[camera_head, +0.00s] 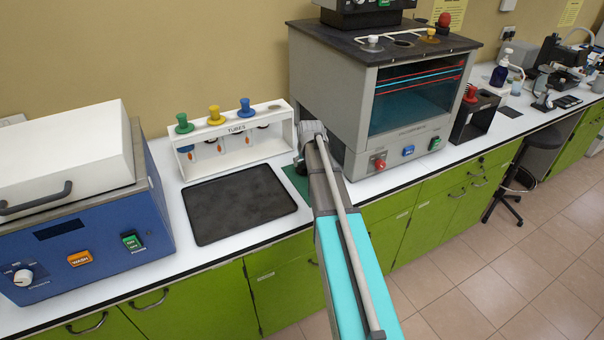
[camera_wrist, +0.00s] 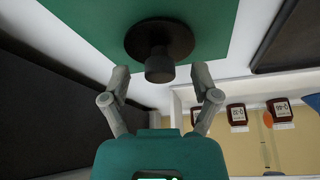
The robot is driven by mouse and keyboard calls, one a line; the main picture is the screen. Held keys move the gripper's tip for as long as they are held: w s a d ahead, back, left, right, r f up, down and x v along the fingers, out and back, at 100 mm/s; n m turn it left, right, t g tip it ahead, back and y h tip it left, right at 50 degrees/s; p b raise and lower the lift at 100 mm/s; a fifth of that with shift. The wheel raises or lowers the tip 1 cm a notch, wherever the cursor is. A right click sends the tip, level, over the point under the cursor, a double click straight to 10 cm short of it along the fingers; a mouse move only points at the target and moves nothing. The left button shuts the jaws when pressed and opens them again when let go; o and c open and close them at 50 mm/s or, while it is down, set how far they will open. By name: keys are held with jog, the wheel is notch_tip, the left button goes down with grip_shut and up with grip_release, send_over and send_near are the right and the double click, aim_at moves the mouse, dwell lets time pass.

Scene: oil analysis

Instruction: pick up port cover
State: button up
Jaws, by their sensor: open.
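A black round cover with a raised knob, which looks like the port cover (camera_wrist: 160,45), rests on a green mat (camera_wrist: 215,25) in the wrist view. My gripper (camera_wrist: 162,82) is open, its two fingers spread to either side of the knob's end. The fingertips are just short of the knob and I see no contact. In the head view my arm reaches over the green mat (camera_head: 294,183) beside the grey oven-like machine, and it largely hides the gripper and cover.
The grey machine (camera_head: 330,95) stands close on the right, with a dark round opening (camera_head: 403,43) between knobs on its top. A white tube rack (camera_head: 240,150) stands behind left. A black tray (camera_head: 240,205) lies on the left, and a blue washer (camera_head: 110,235) is beyond it.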

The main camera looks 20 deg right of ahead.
jog(key=shift+b+x, duration=0.45)
jog(key=shift+x, duration=0.35)
grip_shut()
